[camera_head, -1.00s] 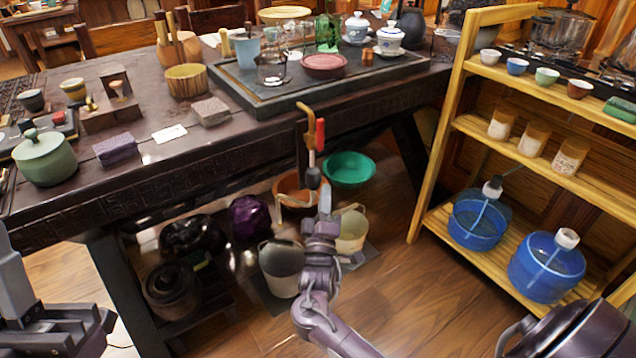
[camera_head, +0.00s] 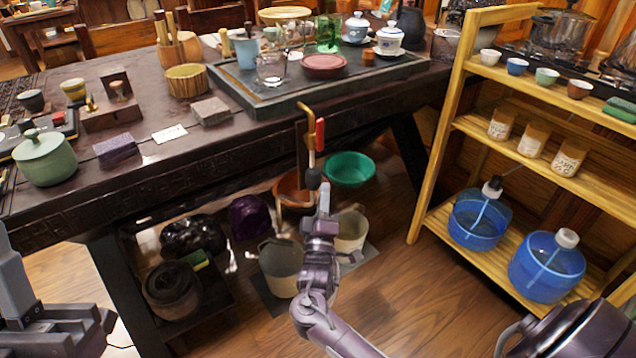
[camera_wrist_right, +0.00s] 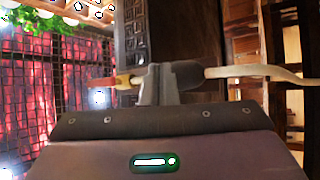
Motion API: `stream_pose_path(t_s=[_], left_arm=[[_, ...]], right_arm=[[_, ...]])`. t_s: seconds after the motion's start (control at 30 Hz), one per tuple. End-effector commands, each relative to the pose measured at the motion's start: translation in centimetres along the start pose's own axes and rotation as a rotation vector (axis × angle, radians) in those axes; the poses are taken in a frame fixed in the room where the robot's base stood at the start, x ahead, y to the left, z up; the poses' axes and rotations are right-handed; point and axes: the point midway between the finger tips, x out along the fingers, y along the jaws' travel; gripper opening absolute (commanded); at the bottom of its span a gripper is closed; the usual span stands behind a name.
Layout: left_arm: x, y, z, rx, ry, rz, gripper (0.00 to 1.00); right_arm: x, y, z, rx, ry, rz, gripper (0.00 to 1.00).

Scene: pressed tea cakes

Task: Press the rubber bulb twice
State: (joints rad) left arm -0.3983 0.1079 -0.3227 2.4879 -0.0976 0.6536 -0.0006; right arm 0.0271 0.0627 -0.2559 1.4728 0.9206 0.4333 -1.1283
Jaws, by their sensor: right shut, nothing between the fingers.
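The black rubber bulb (camera_head: 312,179) hangs below the table's front edge, under a brass bent tube (camera_head: 306,115) and a red handle (camera_head: 320,134). It also shows in the right wrist view (camera_wrist_right: 187,75), with a pale tube (camera_wrist_right: 240,70) running off to the right. My right gripper (camera_head: 324,190) is shut and empty, its fingertips at or just beside the bulb. In the right wrist view the fingertips (camera_wrist_right: 158,78) overlap the bulb's left end; I cannot tell whether they touch it. My left gripper (camera_head: 60,325) is at the lower left, away from the bulb, its jaw opening unclear.
The dark table (camera_head: 225,145) carries tea ware and a tray (camera_head: 290,101). Below it are a green basin (camera_head: 349,169), a cream bucket (camera_head: 351,231) and a grey bucket (camera_head: 281,268). A wooden shelf (camera_head: 440,140) with blue water jugs (camera_head: 547,267) stands to the right.

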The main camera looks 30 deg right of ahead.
Motion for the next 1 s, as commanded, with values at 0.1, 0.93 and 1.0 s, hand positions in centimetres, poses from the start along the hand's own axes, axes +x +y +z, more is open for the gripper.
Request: stream_pose_path(t_s=[0.1, 0.93, 1.0], left_arm=[[0.03, 0.0, -0.02, 0.0, 0.0, 0.0, 0.0], [-0.19, 0.01, 0.07, 0.0, -0.001, 0.0, 0.0], [-0.21, 0.01, 0.09, 0.0, -0.001, 0.0, 0.0]], right_arm=[[0.29, -0.12, -0.22, 0.001, 0.0, 0.001, 0.0], [0.64, -0.47, -0.48, 0.001, 0.0, 0.0, 0.0], [0.71, -0.5, -0.53, 0.001, 0.0, 0.0, 0.0]])
